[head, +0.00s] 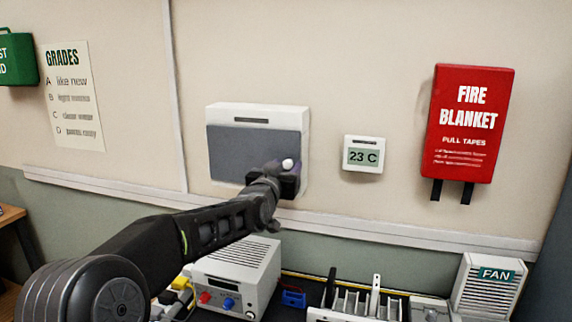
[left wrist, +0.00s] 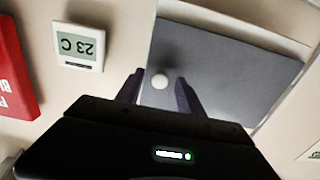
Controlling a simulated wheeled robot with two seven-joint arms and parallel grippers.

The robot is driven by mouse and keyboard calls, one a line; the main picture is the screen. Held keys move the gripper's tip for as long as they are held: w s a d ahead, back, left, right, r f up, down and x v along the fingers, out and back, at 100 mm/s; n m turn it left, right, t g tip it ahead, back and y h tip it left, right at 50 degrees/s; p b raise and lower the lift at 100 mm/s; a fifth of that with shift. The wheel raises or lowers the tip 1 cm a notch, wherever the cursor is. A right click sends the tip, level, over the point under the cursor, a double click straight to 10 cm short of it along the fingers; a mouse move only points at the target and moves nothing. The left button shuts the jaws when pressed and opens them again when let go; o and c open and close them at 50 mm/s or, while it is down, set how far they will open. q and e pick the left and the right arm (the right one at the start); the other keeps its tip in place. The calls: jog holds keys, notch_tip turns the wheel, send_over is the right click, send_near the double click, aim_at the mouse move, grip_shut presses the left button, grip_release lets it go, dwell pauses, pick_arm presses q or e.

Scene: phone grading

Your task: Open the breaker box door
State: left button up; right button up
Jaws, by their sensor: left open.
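The breaker box is a white wall box (head: 258,113) with a closed grey door (head: 250,143) in the head view. The grey door also shows in the left wrist view (left wrist: 215,65). A round white knob (head: 288,163) sits at the door's lower right. My left gripper (head: 286,172) is at that corner. In the left wrist view the knob (left wrist: 159,80) appears between the two open dark fingers of my left gripper (left wrist: 160,88). I cannot tell whether the fingers touch it. My right gripper is not in view.
A thermostat (head: 363,156) reading 23 C and a red fire blanket case (head: 469,123) hang to the right. Below stand a white power supply (head: 237,272), a rack (head: 355,302) and a fan unit (head: 488,287). A grades poster (head: 72,98) hangs left.

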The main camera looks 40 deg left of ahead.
pick_arm(q)
jog(key=shift+w, duration=0.2)
jog(key=shift+c, duration=0.3)
grip_shut()
dwell(1.1)
